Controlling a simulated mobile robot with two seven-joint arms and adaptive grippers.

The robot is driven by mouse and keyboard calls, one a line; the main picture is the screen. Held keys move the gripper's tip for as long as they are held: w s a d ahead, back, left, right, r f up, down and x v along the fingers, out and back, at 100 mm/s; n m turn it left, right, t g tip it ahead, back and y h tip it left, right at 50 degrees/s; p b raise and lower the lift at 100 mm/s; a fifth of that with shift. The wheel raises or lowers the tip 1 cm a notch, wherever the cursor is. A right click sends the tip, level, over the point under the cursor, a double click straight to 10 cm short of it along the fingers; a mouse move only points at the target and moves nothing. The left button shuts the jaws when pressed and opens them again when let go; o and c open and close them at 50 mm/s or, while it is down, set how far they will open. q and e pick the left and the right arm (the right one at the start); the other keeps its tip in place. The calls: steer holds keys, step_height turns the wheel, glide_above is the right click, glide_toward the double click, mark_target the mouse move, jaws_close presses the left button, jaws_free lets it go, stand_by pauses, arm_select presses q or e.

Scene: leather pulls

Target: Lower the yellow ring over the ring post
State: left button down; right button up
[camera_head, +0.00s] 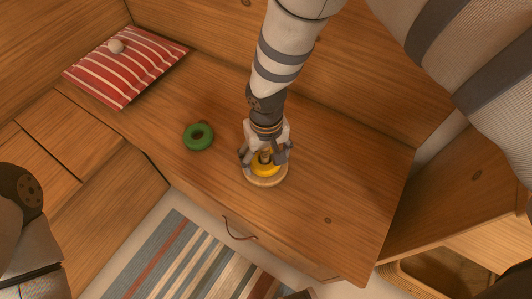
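The yellow ring (266,172) is around the short ring post (265,158), low over its round wooden base (268,183). The base stands on the wooden desk top, near its front edge. My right gripper (266,158) points down directly over the post, with its fingers spread on either side of the ring. The fingers partly hide the ring and post, so I cannot tell whether they touch the ring or whether it rests on the base. My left gripper is out of view; only part of my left arm shows at the lower left.
A green ring (198,136) lies on the desk left of the post. A red striped cushion (125,66) with a pale round knob lies at the back left. A drawer with a leather pull (240,232) is below the front edge. The desk right of the post is clear.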

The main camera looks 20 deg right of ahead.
steer(key=shift+o, duration=0.6)
steer(key=shift+r, duration=0.25)
step_height(320, 180, up, 12)
steer(key=shift+f, duration=0.25)
stand_by(0.9)
